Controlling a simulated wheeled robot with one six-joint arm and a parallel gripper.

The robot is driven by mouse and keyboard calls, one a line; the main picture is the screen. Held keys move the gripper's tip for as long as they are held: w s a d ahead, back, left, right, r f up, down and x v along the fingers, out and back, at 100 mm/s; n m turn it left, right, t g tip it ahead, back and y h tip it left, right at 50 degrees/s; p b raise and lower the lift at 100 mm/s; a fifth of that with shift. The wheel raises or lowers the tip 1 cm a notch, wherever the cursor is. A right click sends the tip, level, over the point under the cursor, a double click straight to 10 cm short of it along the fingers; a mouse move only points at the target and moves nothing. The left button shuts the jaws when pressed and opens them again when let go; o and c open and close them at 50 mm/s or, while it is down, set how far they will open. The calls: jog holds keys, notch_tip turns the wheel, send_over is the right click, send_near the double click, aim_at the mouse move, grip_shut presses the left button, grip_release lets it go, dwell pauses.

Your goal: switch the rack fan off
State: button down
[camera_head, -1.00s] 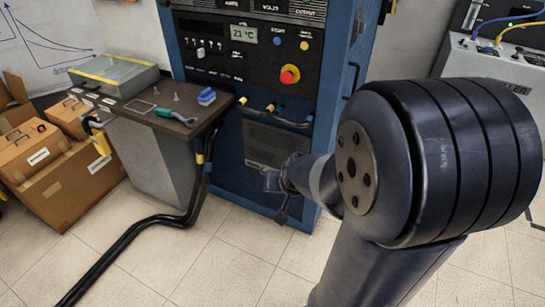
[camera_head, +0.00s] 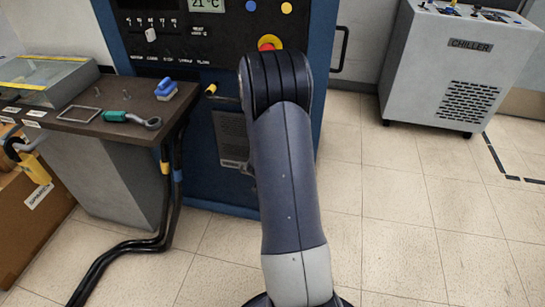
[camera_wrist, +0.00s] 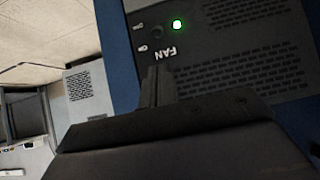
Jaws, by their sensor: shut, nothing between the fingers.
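The rack (camera_head: 205,180) is the blue cabinet behind my arm in the head view; it also fills much of the wrist view (camera_wrist: 122,60). In the wrist view, its dark panel carries an upside-down FAN label (camera_wrist: 165,53). A small dark fan switch (camera_wrist: 156,32) sits beside the label, with small position marks. A green lamp (camera_wrist: 177,25) next to it is lit. My gripper (camera_wrist: 155,82) is shut and empty, its fingers pointing at the panel close to the label and switch. I cannot tell whether they touch it. My arm hides the gripper in the head view.
Black hoses (camera_head: 140,243) run down to the floor. The grey chiller (camera_head: 425,60) stands at the right. Floor between is clear.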

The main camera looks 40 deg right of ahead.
dwell(0.3)
jog(key=b+x, duration=0.2)
jog(key=x, duration=0.8)
jog(key=shift+f+b, duration=0.15)
jog(key=shift+b, duration=0.5)
jog(key=shift+s+a+f+t+h+b, duration=0.25)
jog(key=shift+t+h+b, duration=0.35)
jog(key=shift+b, duration=1.85)
jog(key=shift+a+f+b, duration=0.1)
jog(key=shift+f+b, duration=0.05)
jog(key=shift+b, duration=0.35)
jog(key=f+b, duration=0.1)
jog(key=b, duration=0.1)
jog(key=a+h+b, duration=0.1)
jog(key=b, duration=0.1)
jog(key=shift+s+f+t, duration=0.3)
jog(key=shift+s+f, duration=0.05)
jog(key=shift+s, duration=0.05)
jog(key=shift+r, duration=0.15)
